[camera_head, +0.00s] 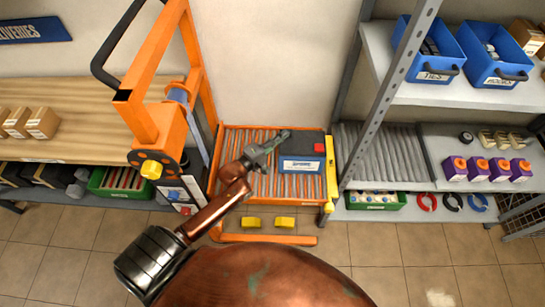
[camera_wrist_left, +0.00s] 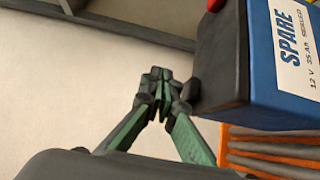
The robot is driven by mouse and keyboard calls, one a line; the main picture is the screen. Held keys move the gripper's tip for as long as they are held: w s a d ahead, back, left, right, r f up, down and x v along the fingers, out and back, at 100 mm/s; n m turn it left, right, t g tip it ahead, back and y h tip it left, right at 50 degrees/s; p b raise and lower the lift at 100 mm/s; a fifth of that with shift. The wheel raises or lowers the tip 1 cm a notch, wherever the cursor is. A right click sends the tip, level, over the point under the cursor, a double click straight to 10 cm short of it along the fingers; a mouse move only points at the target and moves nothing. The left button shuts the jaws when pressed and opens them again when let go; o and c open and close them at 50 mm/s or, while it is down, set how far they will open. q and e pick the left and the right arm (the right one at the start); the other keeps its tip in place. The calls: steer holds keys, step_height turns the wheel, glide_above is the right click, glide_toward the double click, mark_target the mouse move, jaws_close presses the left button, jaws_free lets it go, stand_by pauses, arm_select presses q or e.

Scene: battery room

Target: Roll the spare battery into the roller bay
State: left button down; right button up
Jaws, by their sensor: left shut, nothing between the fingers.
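The spare battery (camera_head: 301,166), blue with a black top and a red terminal cap, sits on the rollers of the orange lift cart (camera_head: 226,165), toward its right side. It also shows at the right of the left wrist view (camera_wrist_left: 262,60), with its "SPARE" label readable. My left gripper (camera_head: 285,135) is shut and empty, over the rollers at the battery's back left. Its closed green-and-black fingers (camera_wrist_left: 161,82) are beside the battery; I cannot tell whether they touch it. The roller bay (camera_head: 378,152) has grey rollers on the rack right of the cart and looks empty. My right gripper is out of view.
A yellow bar (camera_head: 331,168) runs along the cart's right edge, facing the bay. A grey rack upright (camera_head: 392,95) stands at the bay's front left. Purple boxes (camera_head: 478,169) stand right of the bay. A wooden bench (camera_head: 80,120) is at left.

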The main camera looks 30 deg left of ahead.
arm_select(q)
steer(key=s+a, duration=0.3)
steer(key=a, duration=0.2)
steer(key=f+b, duration=0.2)
steer(key=f, duration=0.3)
steer(key=f+b, duration=0.1)
steer(key=f, duration=0.4)
steer(key=f+b, duration=0.2)
steer(key=f, duration=0.3)
steer(key=shift+w+d+b, duration=0.2)
steer(key=shift+d+b, duration=0.1)
steer(key=shift+w+d, duration=0.25)
steer(key=shift+d, duration=0.2)
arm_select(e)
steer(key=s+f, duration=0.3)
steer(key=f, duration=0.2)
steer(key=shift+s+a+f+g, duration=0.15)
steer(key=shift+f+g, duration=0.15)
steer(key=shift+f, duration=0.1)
